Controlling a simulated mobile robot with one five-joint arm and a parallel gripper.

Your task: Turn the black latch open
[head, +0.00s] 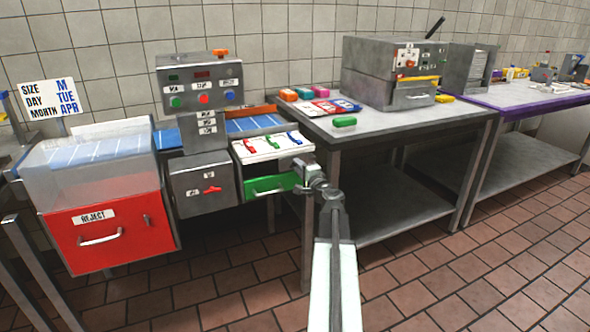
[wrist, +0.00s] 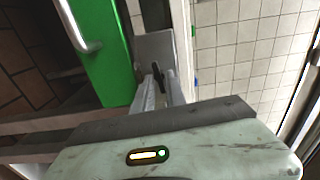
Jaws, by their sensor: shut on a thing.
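The black latch (wrist: 157,73) shows in the wrist view as a small dark piece in front of a grey metal plate (wrist: 150,46), beside the green drawer front (wrist: 108,65). My gripper (wrist: 160,85) has its two fingers closed around the latch. In the head view my gripper (head: 308,172) is at the right end of the green drawer (head: 265,185), and the latch is hidden behind it. How far the latch is turned cannot be told.
A white tray (head: 262,157) with red, green and blue handles sits above the green drawer. A red reject bin (head: 110,245) stands at the left. A metal table (head: 385,123) with a green block (head: 344,122) stands behind my gripper. The tiled floor at the right is clear.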

